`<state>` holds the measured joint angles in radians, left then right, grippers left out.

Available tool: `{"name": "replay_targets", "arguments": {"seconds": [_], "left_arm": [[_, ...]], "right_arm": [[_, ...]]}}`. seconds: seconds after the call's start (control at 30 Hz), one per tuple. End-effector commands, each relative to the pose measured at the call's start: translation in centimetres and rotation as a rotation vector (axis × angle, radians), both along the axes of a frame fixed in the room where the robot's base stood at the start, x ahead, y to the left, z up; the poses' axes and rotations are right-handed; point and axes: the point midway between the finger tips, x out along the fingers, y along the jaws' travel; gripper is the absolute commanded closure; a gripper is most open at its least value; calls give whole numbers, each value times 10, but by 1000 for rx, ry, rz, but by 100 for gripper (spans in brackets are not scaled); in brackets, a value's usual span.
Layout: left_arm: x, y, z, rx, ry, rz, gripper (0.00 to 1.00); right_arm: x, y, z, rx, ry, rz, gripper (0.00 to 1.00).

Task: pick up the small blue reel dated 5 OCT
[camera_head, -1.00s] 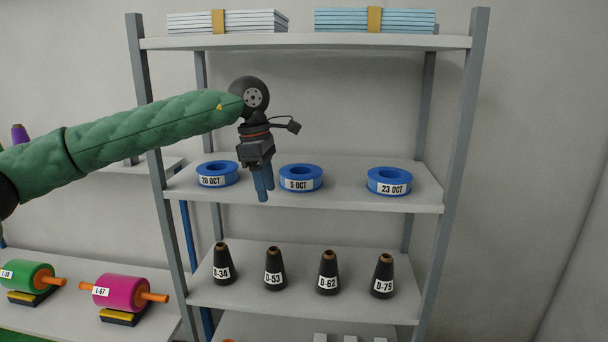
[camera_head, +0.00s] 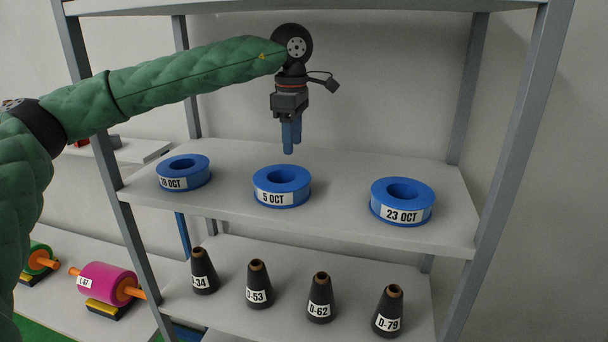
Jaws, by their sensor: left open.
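The small blue reel dated 5 OCT (camera_head: 282,187) lies flat in the middle of the shelf (camera_head: 330,215), its label facing me. A blue reel dated 23 OCT (camera_head: 403,202) lies to its right. Another blue reel (camera_head: 183,172) lies to its left, its label reading about 20 OCT. My left gripper (camera_head: 290,151) points down with blue fingers, open and empty. In the picture it is just above the 5 OCT reel's far rim, apart from it. The fingers overlap from this side, so their gap is hard to see. My right gripper is not in view.
Black cones (camera_head: 320,298) with labels stand on the shelf below. A magenta roller (camera_head: 106,283) sits on a lower surface at the left. Grey shelf posts (camera_head: 515,130) stand on both sides, and another shelf (camera_head: 300,6) spans above.

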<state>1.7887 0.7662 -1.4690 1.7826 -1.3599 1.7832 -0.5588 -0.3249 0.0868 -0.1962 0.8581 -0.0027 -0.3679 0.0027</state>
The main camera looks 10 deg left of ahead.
Motion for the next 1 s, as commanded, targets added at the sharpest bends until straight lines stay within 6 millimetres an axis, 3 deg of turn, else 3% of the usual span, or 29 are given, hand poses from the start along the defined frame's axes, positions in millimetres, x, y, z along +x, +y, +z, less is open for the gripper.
{"name": "replay_targets", "arguments": {"seconds": [0.4,0.7,1.0], "left_arm": [[-3,2,-32,0,0,1,50],[-9,4,-70,0,0,1,50],[-9,4,-77,-1,0,1,50]], "right_arm": [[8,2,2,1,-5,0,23],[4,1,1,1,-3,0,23],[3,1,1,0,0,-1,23]]}}
